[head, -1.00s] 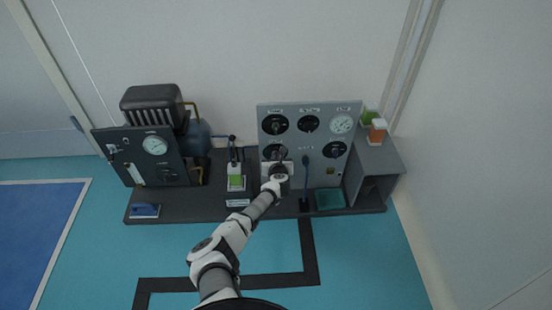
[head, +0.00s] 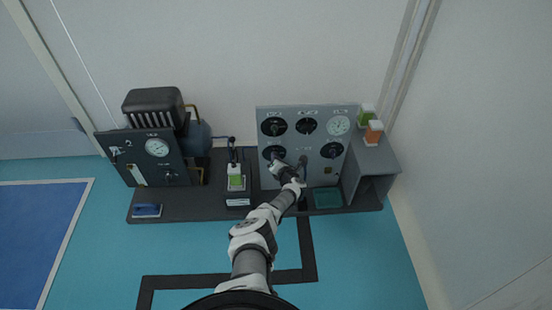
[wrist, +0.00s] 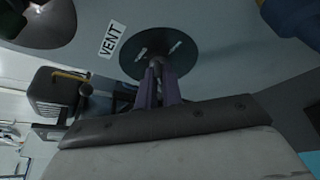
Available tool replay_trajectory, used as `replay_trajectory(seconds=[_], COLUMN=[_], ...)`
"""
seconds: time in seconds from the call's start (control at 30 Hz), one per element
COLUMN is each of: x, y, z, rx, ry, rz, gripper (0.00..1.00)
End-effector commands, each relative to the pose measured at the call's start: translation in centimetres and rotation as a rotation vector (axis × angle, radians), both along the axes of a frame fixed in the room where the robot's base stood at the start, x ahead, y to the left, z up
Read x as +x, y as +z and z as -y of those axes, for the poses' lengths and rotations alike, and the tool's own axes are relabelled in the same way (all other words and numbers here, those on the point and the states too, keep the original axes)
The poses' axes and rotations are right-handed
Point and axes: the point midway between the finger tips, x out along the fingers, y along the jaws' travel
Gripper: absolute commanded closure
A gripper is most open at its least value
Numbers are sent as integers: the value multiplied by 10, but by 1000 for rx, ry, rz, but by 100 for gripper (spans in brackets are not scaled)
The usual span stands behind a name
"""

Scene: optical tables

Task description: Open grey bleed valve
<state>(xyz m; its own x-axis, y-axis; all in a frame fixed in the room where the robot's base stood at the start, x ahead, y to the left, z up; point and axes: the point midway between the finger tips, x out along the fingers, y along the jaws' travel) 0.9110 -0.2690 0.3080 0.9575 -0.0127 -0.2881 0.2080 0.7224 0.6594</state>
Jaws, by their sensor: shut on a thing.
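The grey panel (head: 320,176) stands upright on the bench, with several round black dials on its face. The lower-left dial (head: 274,152) is at the tip of my arm in the head view. In the wrist view this black disc (wrist: 139,65) has a white label (wrist: 111,40) reading VENT beside it. My gripper (wrist: 158,85) faces the disc, and its two purple-grey fingers are shut on the small knob at its centre. The fingers hide most of the knob. In the head view my gripper (head: 279,162) is small and dark against the panel.
A dark panel (head: 142,172) with a gauge and a black-topped compressor (head: 152,103) stand at left. A small stand with a green block (head: 236,183) is left of my arm. A teal tray (head: 328,198) and a grey open box (head: 374,183) are at right. The floor in front is clear.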

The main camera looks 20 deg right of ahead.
Motion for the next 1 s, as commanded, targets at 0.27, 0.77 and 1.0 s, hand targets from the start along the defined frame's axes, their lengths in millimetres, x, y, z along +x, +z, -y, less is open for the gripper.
replay_trajectory(seconds=[0.27, 0.77, 1.0], x=[-1, -1, 0], y=[-5, -9, -9], z=[3, 4, 4], rx=[256, 661, 776], ry=[-1, -1, -1], rz=[74, 191, 224], gripper=[100, 100, 100])
